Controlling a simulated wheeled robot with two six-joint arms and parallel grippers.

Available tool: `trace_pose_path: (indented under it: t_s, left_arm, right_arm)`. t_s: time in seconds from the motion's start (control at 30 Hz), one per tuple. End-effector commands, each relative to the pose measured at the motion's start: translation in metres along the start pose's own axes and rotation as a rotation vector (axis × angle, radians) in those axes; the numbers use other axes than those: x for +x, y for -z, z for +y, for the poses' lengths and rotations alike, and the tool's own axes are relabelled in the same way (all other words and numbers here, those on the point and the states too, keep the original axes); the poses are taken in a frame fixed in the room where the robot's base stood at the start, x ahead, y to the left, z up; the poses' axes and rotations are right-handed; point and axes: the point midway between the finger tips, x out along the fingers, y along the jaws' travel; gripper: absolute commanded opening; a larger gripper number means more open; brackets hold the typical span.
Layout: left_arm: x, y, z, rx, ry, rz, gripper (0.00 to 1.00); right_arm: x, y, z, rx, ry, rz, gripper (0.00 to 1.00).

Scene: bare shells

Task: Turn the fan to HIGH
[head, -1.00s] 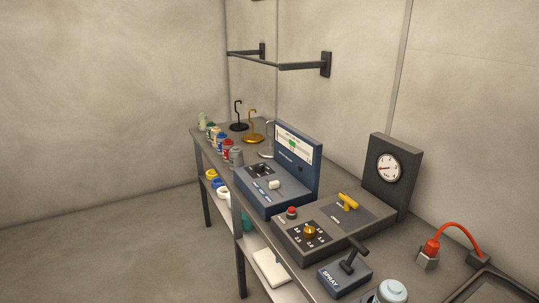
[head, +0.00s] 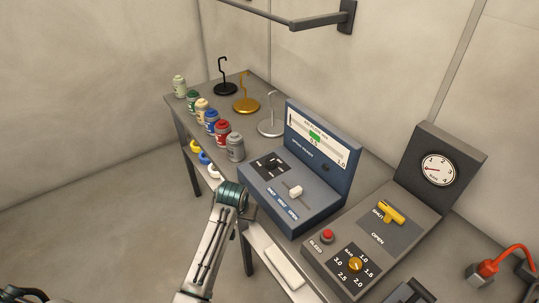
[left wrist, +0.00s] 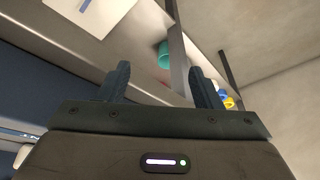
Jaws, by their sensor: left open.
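The blue console (head: 262,196) stands on the bench with an upright scale panel (head: 318,140) showing a green mark. On its sloped top are a dark switch plate (head: 270,164) and a white-knobbed lever (head: 295,191) in a slot; their small labels are too blurred to read surely. My left arm reaches up from the bottom in front of the bench; its fingers cannot be made out in the head view. In the left wrist view my left gripper (left wrist: 159,70) is open and empty, with the blue console (left wrist: 25,105) at its left. My right gripper is not in view.
A grey panel holds a red button (head: 327,237), a gold dial (head: 355,265) and a yellow handle (head: 390,211), with a gauge (head: 438,170) behind. Several paint jars (head: 222,132) and hook stands (head: 246,102) line the left bench. A lower shelf holds a white pad (head: 284,267).

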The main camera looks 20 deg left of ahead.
Motion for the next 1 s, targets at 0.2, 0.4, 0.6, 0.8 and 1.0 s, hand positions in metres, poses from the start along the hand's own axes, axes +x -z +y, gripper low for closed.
trace_pose_path:
  t_s: [0.2, 0.4, 0.6, 0.8, 1.0]
  left_arm:
    - [-0.058, 0.046, 0.005, -0.022, -0.007, 0.024, 0.59]
    - [-0.067, 0.083, 0.013, -0.031, -0.012, 0.03, 0.59]
    - [-0.083, 0.131, 0.025, -0.041, -0.02, 0.037, 0.59]
    - [-0.109, 0.185, 0.04, -0.048, -0.028, 0.046, 0.59]
    - [-0.117, 0.204, 0.045, -0.049, -0.029, 0.045, 0.59]
  right_arm:
    - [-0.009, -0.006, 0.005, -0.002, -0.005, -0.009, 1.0]
    - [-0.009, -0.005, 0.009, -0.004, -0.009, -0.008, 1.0]
    - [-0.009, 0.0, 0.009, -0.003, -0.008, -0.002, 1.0]
    - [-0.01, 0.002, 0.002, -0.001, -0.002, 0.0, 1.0]
    - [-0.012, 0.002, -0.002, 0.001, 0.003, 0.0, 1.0]
